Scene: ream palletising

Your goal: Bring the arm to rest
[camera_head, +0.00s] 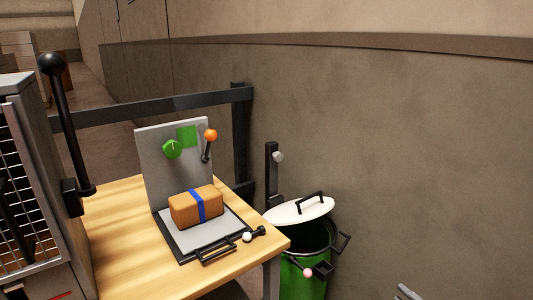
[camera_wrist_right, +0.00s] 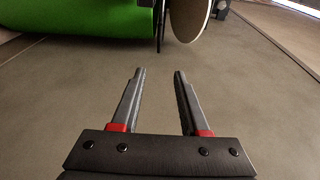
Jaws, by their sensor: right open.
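My left gripper is not in view.
A green bin (camera_head: 300,284) with a tilted white lid (camera_head: 299,210) stands right of a wooden table (camera_head: 125,240). A brown, blue-banded ream (camera_head: 184,210) lies on a grey plate before an upright panel (camera_head: 150,150). A caged machine (camera_head: 30,150) stands at left. Floor around the right gripper is clear.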

